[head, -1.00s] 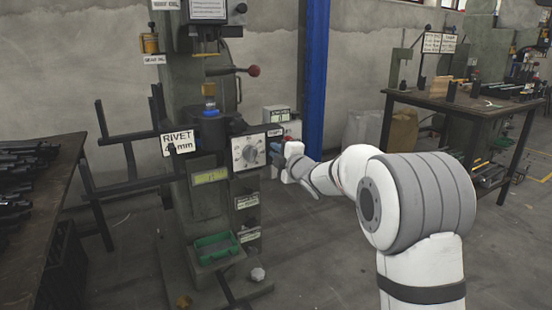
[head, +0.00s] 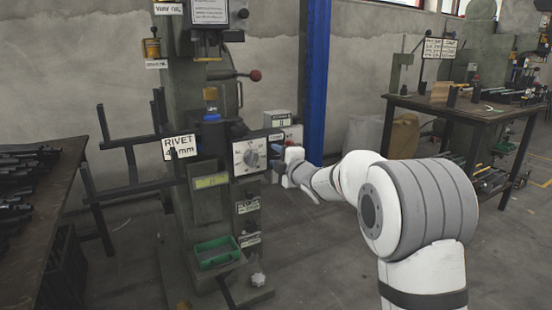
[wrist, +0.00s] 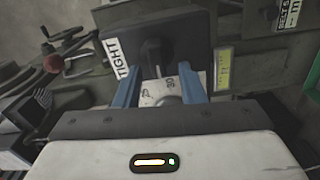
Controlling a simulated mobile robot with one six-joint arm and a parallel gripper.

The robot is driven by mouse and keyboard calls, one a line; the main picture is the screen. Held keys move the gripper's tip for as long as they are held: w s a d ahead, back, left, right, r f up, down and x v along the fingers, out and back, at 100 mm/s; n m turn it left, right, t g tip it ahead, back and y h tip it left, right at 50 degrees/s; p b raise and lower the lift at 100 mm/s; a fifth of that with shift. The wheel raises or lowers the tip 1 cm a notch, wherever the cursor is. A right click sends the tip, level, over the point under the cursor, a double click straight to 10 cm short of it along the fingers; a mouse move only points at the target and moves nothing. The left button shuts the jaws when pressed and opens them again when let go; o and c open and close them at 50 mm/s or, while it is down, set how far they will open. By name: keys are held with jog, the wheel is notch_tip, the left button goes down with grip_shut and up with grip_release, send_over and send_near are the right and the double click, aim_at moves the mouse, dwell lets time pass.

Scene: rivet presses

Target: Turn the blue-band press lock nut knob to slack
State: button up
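The blue-band press (head: 190,90) stands left of centre in the head view, with a blue ring (head: 211,118) below its ram. A white dial plate (head: 249,156) is on its dark control box. My gripper (head: 277,150) is at the right end of this box. In the wrist view, my gripper's two blue fingers (wrist: 160,80) are apart. A black knob (wrist: 152,55) stands on the dark box beside a TIGHT label (wrist: 114,58). It lies between and slightly beyond the fingertips, with gaps visible on both sides. Whether it touches a finger, I cannot tell.
A red-ball lever (head: 255,75) sticks out above the box. A green tray (head: 217,252) sits low on the press. A blue post (head: 317,80) stands behind my gripper. A table (head: 30,170) with dark parts is at left, a workbench (head: 470,108) at right.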

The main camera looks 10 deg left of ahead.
jog(key=p+v, duration=0.2)
jog(key=v, duration=0.5)
jog(key=shift+s+d, duration=0.25)
jog(key=shift+s, duration=0.1)
jog(key=s+d+r+m+g+h+p, duration=0.3)
jog(key=s+d+r+m+h+p, duration=0.85)
jog(key=p, duration=0.65)
jog(key=s+d+r+m+g+p, duration=0.2)
jog(key=s+p, duration=0.4)
jog(key=s, duration=0.3)
jog(key=s+d+r+m+g+y+p, duration=0.1)
jog(key=s+r+m+g+p, duration=0.3)
jog(key=s, duration=0.5)
jog(key=s+d+r+m+g+p, duration=0.3)
jog(key=s+r+m+p, duration=0.3)
jog(key=s+p, duration=0.3)
jog(key=shift+s+d+r, duration=0.2)
jog(key=shift+d+r, duration=0.3)
jog(key=shift+r, duration=0.2)
